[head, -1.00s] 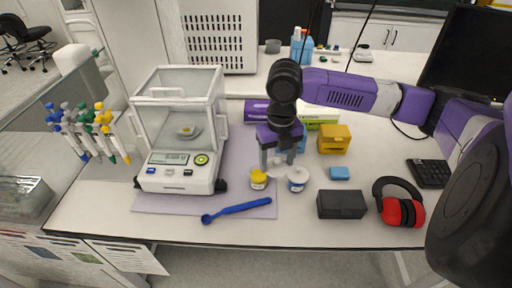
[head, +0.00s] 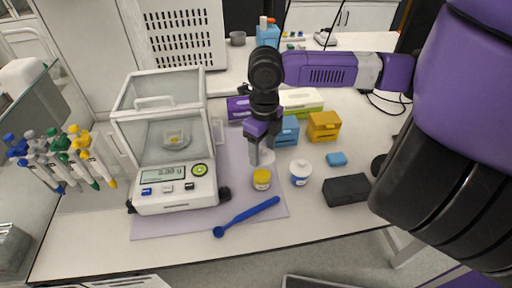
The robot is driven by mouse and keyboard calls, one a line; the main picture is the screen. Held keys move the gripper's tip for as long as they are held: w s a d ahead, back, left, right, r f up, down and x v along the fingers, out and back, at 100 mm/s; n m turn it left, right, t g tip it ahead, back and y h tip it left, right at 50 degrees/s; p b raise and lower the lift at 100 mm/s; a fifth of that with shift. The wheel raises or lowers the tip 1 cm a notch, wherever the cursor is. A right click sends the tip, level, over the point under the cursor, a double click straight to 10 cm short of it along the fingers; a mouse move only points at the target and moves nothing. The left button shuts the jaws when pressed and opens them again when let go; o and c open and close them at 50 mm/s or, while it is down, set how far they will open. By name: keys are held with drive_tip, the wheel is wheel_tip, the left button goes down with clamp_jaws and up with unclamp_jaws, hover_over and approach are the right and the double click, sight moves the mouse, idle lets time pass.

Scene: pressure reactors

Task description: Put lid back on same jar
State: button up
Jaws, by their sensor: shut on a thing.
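My gripper (head: 263,157) points down over the table, shut on a small white lid (head: 267,157), which is partly hidden by the fingers. Just below it stands a small jar (head: 262,184) with a yellow top surface; whether that is open contents or a cap is too small to tell. The lid looks slightly above and behind this jar, and I cannot tell if they touch. A second jar (head: 300,179), with a white top and blue label, stands upright to the right.
A glass-walled balance (head: 172,190) stands left with a small yellow-filled dish (head: 173,138) inside. A blue spatula (head: 246,216) lies in front on the mat.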

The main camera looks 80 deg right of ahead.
drive_tip(key=shift+f+b, duration=2.3)
drive_tip(key=shift+f, duration=0.8)
drive_tip(key=shift+f, duration=0.15)
drive_tip(key=o, duration=1.6)
drive_tip(key=shift+o, duration=0.2)
drive_tip(key=shift+r+p, duration=2.85)
drive_tip(key=shift+r, duration=0.7)
clamp_jaws()
